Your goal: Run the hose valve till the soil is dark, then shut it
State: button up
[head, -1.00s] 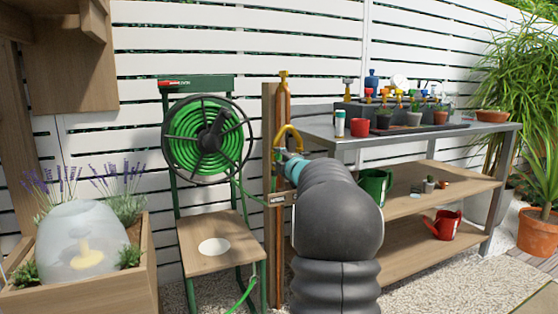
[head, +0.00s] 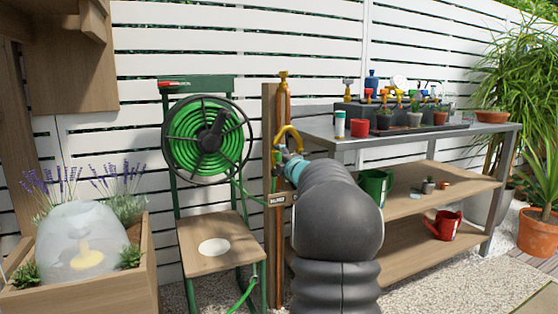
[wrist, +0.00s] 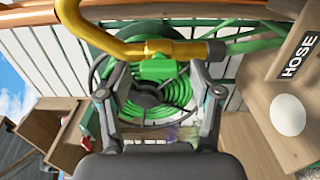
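A brass-yellow curved tap pipe (head: 290,134) stands at the wooden post and crosses the top of the wrist view (wrist: 185,50). A green valve handle (wrist: 158,69) sits under it. My gripper (wrist: 160,75) is open, one finger on each side of the handle, with gaps showing. In the head view my gripper is small and partly hidden at the post. A green hose (head: 222,150) is wound on a reel. Small pots (head: 414,119) stand on the bench; their soil is too small to judge for darkness. No water shows.
A HOSE sign (wrist: 299,54) is on wood at right. The metal bench (head: 350,132) holds pots and tools; a red watering can (head: 446,225) sits on its lower shelf.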

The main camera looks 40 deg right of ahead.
jog(key=shift+s, duration=0.1)
jog(key=v, duration=1.1)
jog(key=shift+s+a, duration=0.2)
jog(key=shift+s, duration=0.2)
dwell(1.8)
